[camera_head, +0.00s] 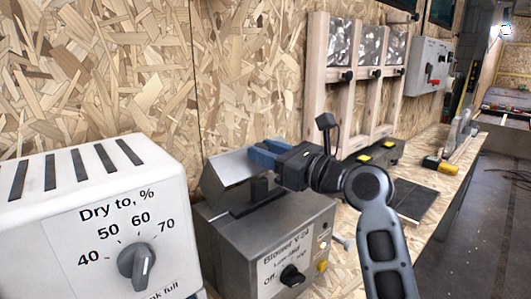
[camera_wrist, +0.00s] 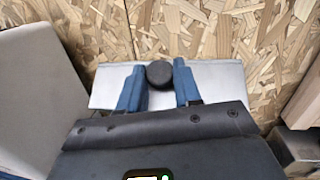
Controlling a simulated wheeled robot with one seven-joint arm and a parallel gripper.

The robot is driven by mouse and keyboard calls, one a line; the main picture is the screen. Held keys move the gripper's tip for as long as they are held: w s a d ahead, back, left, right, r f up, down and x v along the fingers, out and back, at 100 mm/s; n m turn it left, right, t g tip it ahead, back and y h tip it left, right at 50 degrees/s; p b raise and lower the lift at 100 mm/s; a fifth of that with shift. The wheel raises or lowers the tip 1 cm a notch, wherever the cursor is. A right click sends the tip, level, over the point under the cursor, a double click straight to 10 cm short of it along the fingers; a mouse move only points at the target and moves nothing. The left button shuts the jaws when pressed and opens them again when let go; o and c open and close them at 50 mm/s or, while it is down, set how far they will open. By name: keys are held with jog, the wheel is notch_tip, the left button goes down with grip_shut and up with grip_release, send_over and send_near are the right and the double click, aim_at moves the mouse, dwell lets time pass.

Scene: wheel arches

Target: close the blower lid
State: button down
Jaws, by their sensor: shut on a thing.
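The blower (camera_head: 235,245) is a grey metal box with a labelled front and a black dial, in the middle of the head view. Its silver lid (camera_head: 229,168) stands raised and tilted at the top back, so the blower is open. My gripper (camera_head: 262,154) is at the lid's upper edge, its blue fingers reaching over it. In the wrist view my gripper (camera_wrist: 159,76) has a blue finger on each side of a round black knob (camera_wrist: 160,74), shut on it. The lid (camera_wrist: 222,78) spreads behind the fingers there. The knob is hidden in the head view.
A white dryer box (camera_head: 90,220) with a dial stands close at the left. A chipboard wall (camera_head: 250,60) rises behind. A wooden frame with metal panels (camera_head: 345,80) stands at the right back. A yellow-handled tool (camera_head: 438,165) lies farther along the bench.

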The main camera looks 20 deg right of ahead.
jog(key=s+f+t+b, duration=0.1)
jog(key=b, duration=0.1)
jog(key=s+f+t+y+b, duration=0.1)
jog(key=b, duration=0.2)
jog(key=shift+s+d+f+b, duration=0.3)
jog(key=shift+s+d, duration=0.05)
jog(key=shift+d, duration=0.05)
jog(key=shift+s+d+n+t+y+b, duration=0.15)
jog(key=shift+s+n+t+y+b, duration=0.2)
jog(key=shift+t+b, duration=0.4)
jog(key=c, duration=0.8)
grip_release()
jog(key=v, duration=0.7)
jog(key=shift+s+d+b, duration=0.2)
jog(key=shift+s+b, duration=0.15)
jog(key=shift+b, duration=0.05)
jog(key=shift+s, duration=0.1)
